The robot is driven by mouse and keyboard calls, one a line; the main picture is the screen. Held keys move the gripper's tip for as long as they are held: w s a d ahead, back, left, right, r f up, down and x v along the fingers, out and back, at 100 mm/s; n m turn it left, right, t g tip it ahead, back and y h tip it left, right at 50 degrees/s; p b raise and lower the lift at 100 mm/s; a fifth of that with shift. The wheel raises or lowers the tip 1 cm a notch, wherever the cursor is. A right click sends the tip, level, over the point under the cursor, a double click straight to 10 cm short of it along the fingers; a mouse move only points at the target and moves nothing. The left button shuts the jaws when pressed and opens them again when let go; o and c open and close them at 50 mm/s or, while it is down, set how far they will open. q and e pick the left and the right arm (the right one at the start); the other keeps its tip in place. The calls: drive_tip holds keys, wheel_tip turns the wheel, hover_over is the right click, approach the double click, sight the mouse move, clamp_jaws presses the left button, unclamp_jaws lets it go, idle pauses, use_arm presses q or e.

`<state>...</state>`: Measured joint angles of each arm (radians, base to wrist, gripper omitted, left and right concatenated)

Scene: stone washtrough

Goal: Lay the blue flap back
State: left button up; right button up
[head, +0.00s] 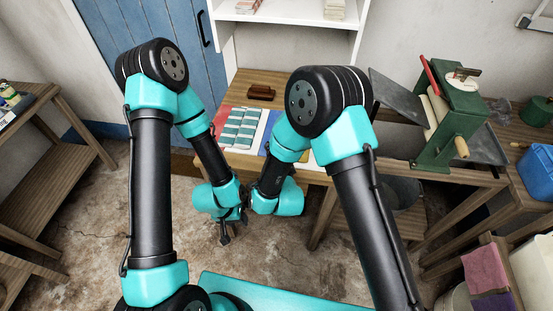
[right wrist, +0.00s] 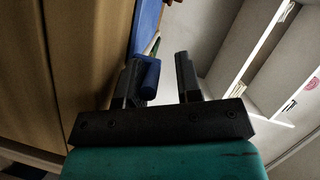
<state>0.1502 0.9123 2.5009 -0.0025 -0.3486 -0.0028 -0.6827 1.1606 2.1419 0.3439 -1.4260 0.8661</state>
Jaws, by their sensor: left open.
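The blue flap (head: 270,122) shows in the head view as a narrow blue strip on the table, just right of a white sheet with teal pads (head: 240,128). My right arm covers part of it. In the right wrist view a blue surface (right wrist: 147,25) lies beyond the fingers, and a rounded blue piece (right wrist: 151,76) sits beside the left finger. I cannot tell whether it touches. My right gripper (right wrist: 160,75) has its fingers apart, with a gap to the right finger. My left gripper (head: 224,236) is open and empty, low in front of the table, away from the flap.
A brown wooden block (head: 261,92) lies at the back of the table, with a red area (head: 222,118) left of the pads. A green press (head: 455,125) stands on the right bench, near a blue bin (head: 538,170). Bare floor lies in front.

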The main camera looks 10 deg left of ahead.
drive_tip(key=shift+o, duration=0.6)
drive_tip(key=v, duration=1.7)
drive_tip(key=shift+d, duration=0.15)
